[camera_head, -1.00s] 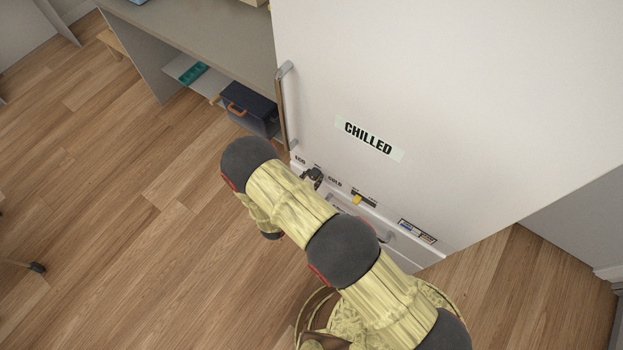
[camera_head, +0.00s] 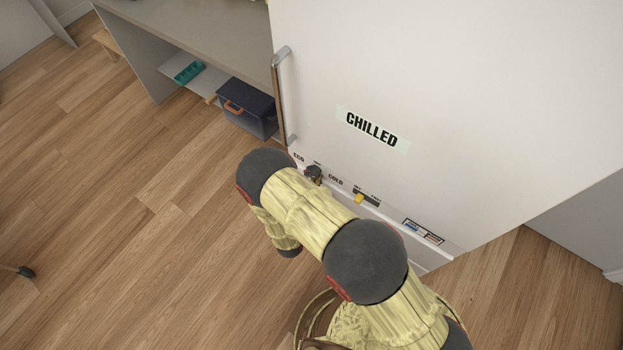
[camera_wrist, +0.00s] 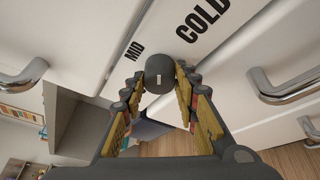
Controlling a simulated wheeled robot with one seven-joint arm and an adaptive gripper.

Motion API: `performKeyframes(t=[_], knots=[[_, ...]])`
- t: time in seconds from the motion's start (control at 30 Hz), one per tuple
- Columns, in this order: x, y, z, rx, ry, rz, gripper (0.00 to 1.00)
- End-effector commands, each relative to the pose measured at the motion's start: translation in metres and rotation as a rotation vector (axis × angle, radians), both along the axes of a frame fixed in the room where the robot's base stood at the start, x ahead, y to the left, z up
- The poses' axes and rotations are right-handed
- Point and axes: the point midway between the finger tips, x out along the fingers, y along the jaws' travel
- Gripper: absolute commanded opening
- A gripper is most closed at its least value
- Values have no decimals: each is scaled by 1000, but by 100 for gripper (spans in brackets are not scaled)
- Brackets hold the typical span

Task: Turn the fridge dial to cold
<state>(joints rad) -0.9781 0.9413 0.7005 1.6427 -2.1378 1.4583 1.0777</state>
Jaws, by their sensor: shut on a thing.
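The fridge dial (camera_wrist: 157,70) is a dark round knob with a small pale mark, on the white fridge's lower panel. In the wrist view it sits between the fingertips of my gripper (camera_wrist: 160,77), which is shut on it. The MID label (camera_wrist: 134,50) is at its upper left and the COLD label (camera_wrist: 203,22) at its upper right. In the head view the dial (camera_head: 314,173) shows dark between the ECO label (camera_head: 298,157) and the COLD label (camera_head: 335,180). I cannot tell clearly which label it points to.
A tall door handle (camera_head: 281,95) rises left of the dial. A yellow slider (camera_head: 360,198) and a coloured label (camera_head: 423,231) are further right. A metal handle (camera_wrist: 287,92) juts out at right in the wrist view. A shelf unit with a dark blue box (camera_head: 247,108) stands left.

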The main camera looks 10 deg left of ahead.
Motion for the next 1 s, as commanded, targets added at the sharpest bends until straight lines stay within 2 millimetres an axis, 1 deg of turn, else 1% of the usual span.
performKeyframes(t=[0.23,0.7,0.73,1.0], knots=[[1,1,1,63,-28,0,5],[1,1,2,74,-33,-1,5],[1,1,2,74,-33,-1,31],[1,0,1,72,-31,-1,47]])
